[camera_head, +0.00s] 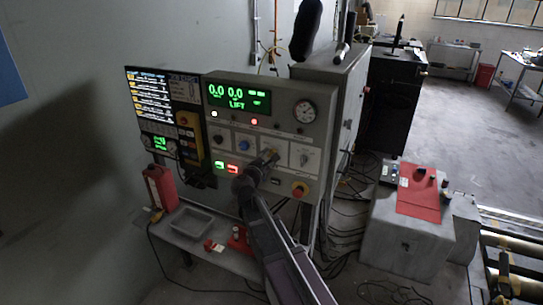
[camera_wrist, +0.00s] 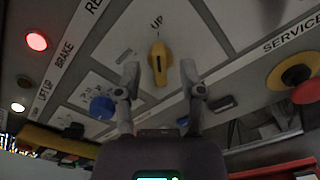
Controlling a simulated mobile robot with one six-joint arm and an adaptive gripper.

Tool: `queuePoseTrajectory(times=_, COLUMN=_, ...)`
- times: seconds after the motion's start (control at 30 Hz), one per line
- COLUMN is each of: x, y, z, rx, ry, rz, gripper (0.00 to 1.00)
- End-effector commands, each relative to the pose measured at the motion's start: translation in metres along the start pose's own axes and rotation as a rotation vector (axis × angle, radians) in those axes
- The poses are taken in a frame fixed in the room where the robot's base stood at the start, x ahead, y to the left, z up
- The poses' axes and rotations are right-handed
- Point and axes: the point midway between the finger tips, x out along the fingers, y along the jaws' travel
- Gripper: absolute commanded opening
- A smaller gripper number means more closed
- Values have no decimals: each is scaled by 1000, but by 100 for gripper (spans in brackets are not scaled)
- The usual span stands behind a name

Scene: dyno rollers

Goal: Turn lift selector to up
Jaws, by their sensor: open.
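The lift selector (camera_wrist: 159,62) is a yellow knob with a dark slot, on a pale panel plate in the wrist view. Its long side runs roughly up and down the picture, with the printed word UP just above it. My gripper (camera_wrist: 160,72) is open, with one finger on each side of the knob and a visible gap on both sides. In the head view my gripper (camera_head: 268,160) is at the front of the grey control panel (camera_head: 318,130), below the green LIFT display (camera_head: 238,98). There the gripper largely hides the selector.
In the wrist view a blue knob (camera_wrist: 102,108) sits left of my gripper and a yellow-ringed red button (camera_wrist: 293,76) right. Cables hang beside the panel. Open floor (camera_head: 470,130) lies right.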

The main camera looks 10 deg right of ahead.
Motion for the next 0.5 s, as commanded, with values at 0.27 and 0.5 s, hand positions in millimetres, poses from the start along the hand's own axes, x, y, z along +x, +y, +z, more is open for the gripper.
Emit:
queuePoseTrajectory(times=0.27, x=-43, y=-1, z=1, rx=0, ry=2, rz=3, gripper=51)
queuePoseTrajectory(times=0.5, x=-80, y=-1, z=1, rx=0, ry=1, rz=2, gripper=51)
